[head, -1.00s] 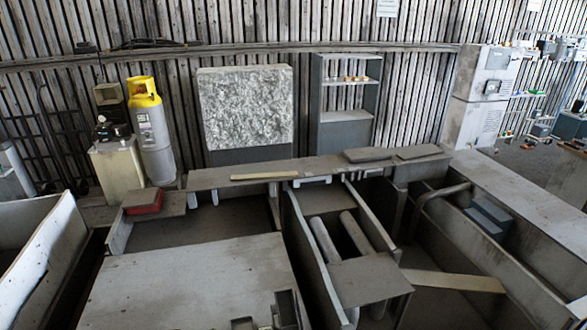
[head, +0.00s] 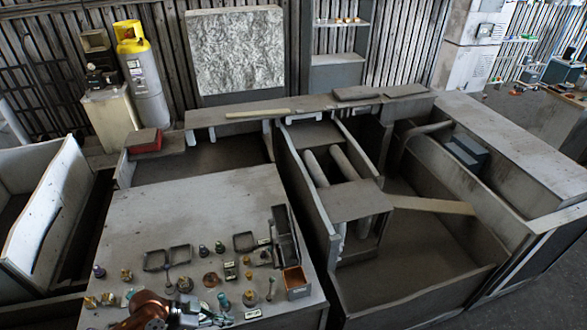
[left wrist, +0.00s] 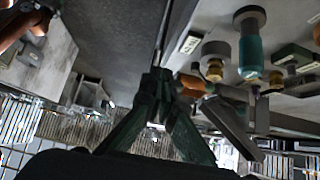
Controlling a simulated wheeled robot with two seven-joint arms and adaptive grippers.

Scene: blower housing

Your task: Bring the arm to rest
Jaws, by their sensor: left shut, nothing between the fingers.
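My left arm shows at the bottom edge of the head view, with its copper-coloured link low on the workbench top (head: 180,220). My left gripper (head: 205,318) is beside it, partly cut off and small among the loose parts. In the left wrist view my left gripper (left wrist: 158,76) has its dark green fingers together, with nothing held between them. I cannot tell whether the fingers touch any part.
Several small fittings and two dark square frames (head: 167,258) lie around the gripper. An orange-brown box (head: 296,281) and a dark upright bracket (head: 284,237) stand at the bench's right edge. Deep open bays (head: 410,270) lie further right. The bench's back half is clear.

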